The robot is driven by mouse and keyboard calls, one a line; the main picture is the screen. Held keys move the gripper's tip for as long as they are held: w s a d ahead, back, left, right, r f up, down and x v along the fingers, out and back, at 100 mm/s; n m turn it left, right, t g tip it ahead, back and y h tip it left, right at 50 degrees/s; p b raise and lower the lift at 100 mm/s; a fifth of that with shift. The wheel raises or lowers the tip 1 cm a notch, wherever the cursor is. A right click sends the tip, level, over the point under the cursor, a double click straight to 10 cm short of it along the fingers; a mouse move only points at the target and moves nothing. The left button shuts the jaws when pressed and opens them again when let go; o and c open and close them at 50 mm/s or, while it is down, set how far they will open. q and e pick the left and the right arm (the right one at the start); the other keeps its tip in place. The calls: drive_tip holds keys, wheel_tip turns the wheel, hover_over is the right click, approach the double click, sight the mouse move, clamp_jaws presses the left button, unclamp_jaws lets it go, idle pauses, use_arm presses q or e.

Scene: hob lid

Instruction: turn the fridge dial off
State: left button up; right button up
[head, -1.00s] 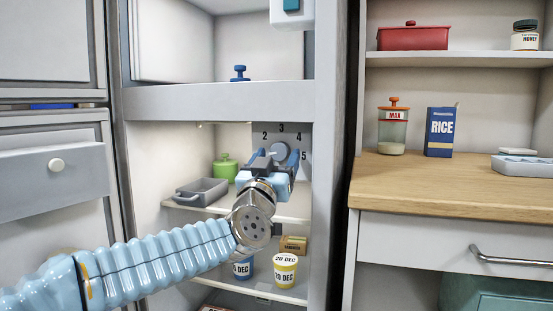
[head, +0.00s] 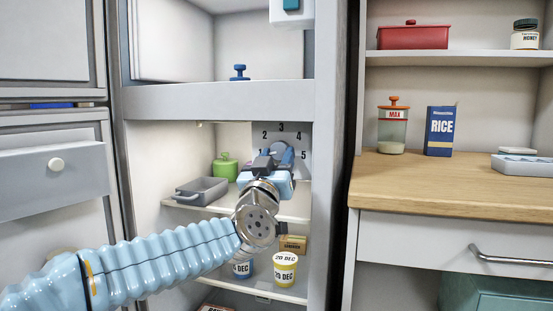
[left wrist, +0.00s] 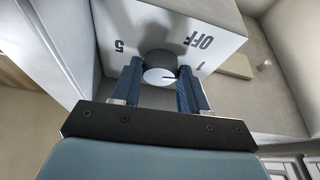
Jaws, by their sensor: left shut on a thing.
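The dial (left wrist: 156,77) is a pale round knob with a dark pointer line, on a light plate (left wrist: 215,25) marked OFF, 1 and 5 in the left wrist view. Its line points right, roughly towards the 1. In the head view the plate (head: 299,137) is on the fridge's inner right side, showing 2, 3, 4 and 5. My left gripper (head: 276,160) is shut on the dial, one finger on each side in the left wrist view (left wrist: 159,88). It hides most of the dial in the head view. My right gripper is not in view.
A grey tray (head: 204,188) and a green lidded pot (head: 226,167) stand on the shelf left of my gripper. Below are a yellow cup (head: 285,272), a blue-and-white cup (head: 242,270) and a small brown box (head: 294,243). The fridge's right wall (head: 328,200) is close by.

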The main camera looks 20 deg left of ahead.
use_arm(q)
drive_tip(key=n+y, duration=0.1)
drive_tip(key=n, duration=0.1)
drive_tip(key=n+y, duration=0.1)
drive_tip(key=n, duration=0.1)
drive_tip(key=n+y+p, duration=0.1)
drive_tip(key=shift+d+r+n+g, duration=0.15)
drive_tip(key=shift+d+n+g, duration=0.15)
drive_tip(key=shift+n, duration=0.1)
drive_tip(key=shift+d+r+n+g+y+p, duration=0.1)
drive_tip(key=shift+n+g+y+p, duration=0.5)
drive_tip(key=shift+n, duration=1.1)
drive_tip(key=shift+n+g+y+p, duration=0.3)
drive_tip(key=shift+n+y, duration=0.5)
drive_tip(key=shift+n, duration=0.9)
drive_tip(key=o, duration=1.1)
drive_tip(key=shift+c, duration=0.2)
drive_tip(key=shift+s, duration=0.15)
drive_tip(key=b+v, duration=0.1)
drive_tip(key=v, duration=1.2)
drive_tip(key=shift+s, duration=0.3)
